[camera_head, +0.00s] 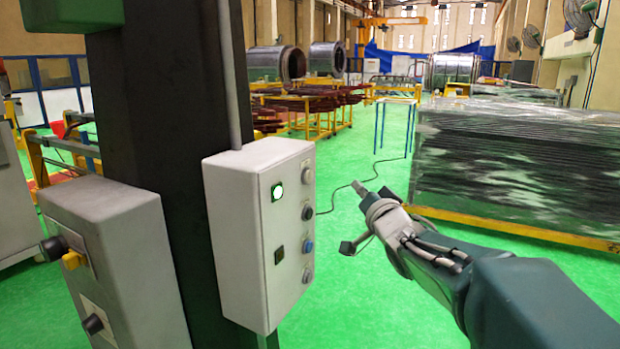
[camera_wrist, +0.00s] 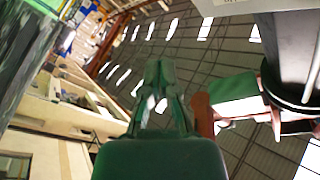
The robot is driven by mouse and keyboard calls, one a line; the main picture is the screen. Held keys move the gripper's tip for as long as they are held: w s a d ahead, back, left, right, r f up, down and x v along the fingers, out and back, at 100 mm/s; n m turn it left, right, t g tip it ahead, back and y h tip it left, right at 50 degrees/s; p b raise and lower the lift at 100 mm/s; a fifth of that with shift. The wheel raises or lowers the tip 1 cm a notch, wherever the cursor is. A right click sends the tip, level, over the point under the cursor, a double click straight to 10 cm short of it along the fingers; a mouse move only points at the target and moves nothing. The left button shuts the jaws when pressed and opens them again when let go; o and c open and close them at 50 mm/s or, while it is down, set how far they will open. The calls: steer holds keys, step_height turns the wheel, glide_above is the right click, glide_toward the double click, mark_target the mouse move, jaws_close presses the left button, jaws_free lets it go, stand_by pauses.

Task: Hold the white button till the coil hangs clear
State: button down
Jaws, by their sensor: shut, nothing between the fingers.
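A pale grey control box (camera_head: 240,235) is mounted on a dark column in the head view. Its front face carries a lit round white button or lamp (camera_head: 278,191) on a small dark square plate. Its right side carries a column of round knobs: a pale one (camera_head: 307,175) on top, then a black one, a blue one (camera_head: 308,246) and another pale one. My gripper (camera_head: 362,189) is shut and empty, right of the box and apart from it. Its closed fingers (camera_wrist: 161,85) also show in the wrist view. I cannot make out a hanging coil.
A second grey box (camera_head: 125,250) with black and yellow knobs is at the left. A stack of dark bars (camera_head: 515,155) stands at the right. Reddish-brown coil-like parts (camera_head: 315,95) lie on yellow stands behind.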

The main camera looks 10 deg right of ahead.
steer(key=w+a, duration=0.4)
steer(key=a, duration=0.2)
steer(key=shift+w+a, duration=0.35)
steer(key=shift+w, duration=0.05)
stand_by(1.2)
steer(key=shift+w+a, duration=0.2)
steer(key=shift+a, duration=0.1)
steer(key=shift+w+a, duration=0.25)
steer(key=shift+a, duration=0.05)
stand_by(0.7)
steer(key=shift+s+d, duration=0.1)
stand_by(1.4)
steer(key=shift+s+d, duration=0.4)
steer(key=shift+d, duration=0.15)
steer(key=shift+s+d, duration=0.75)
steer(key=shift+d, duration=0.3)
steer(key=shift+s+d, duration=0.75)
steer(key=shift+d, duration=0.25)
